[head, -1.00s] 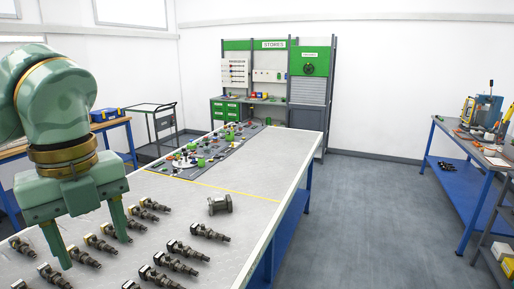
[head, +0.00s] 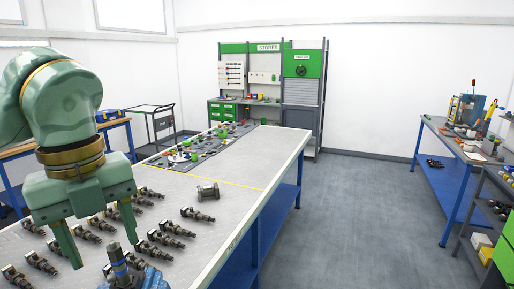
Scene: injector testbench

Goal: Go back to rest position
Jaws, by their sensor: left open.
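My left gripper (head: 101,238) is at the left of the head view, above the near part of the workbench (head: 232,203). Its two fingers point down and stand apart, with nothing between them that I can see gripped. Several dark injectors (head: 171,228) lie in rows on the bench under and beside the gripper. Some are partly hidden behind the fingers. My right gripper is not in view.
Beyond the yellow line is a mat with small parts (head: 205,146). A blue fixture (head: 125,272) stands at the bottom edge. A side bench (head: 455,139) is at right, with free floor (head: 345,215) between.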

